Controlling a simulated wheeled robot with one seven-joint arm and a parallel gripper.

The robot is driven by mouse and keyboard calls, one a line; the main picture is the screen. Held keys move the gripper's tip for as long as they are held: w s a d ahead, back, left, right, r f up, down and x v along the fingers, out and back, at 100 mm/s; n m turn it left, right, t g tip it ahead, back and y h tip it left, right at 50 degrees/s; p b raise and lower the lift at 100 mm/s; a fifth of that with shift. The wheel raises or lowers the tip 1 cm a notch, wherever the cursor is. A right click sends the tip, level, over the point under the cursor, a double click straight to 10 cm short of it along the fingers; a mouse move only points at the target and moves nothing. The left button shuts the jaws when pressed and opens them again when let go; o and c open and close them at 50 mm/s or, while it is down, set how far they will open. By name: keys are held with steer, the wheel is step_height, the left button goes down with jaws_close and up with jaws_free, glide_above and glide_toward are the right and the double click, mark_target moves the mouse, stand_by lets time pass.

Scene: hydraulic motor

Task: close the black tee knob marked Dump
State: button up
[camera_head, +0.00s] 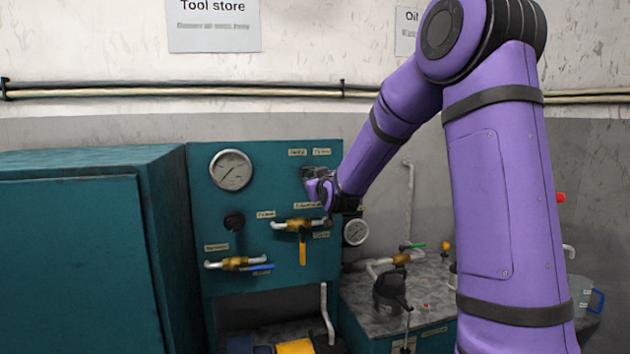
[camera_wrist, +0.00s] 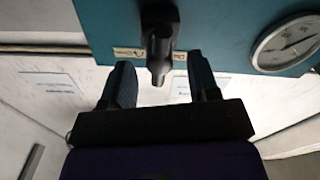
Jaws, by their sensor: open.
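A black tee knob (camera_wrist: 160,45) stands out from the teal panel at the top of the wrist view. Its stem end points toward my gripper (camera_wrist: 160,75), whose two dark fingers are apart, one on each side of it. I see gaps between the knob and both fingers, so they do not grip it. Small labels sit on the panel edge beside the knob, too blurred to read surely. In the head view my gripper (camera_head: 312,182) is at the upper right of the teal panel (camera_head: 270,180) and largely hides the knob there.
A large gauge (camera_head: 231,169) sits on the panel's upper left, with a black round knob (camera_head: 234,221) below. Brass valves with a yellow handle (camera_head: 302,248) and a blue handle (camera_head: 256,268) are lower. A smaller gauge (camera_head: 356,232) is at the right. A teal cabinet (camera_head: 85,250) stands left.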

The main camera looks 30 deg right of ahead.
steer(key=shift+x, duration=1.1)
steer(key=c, duration=0.9)
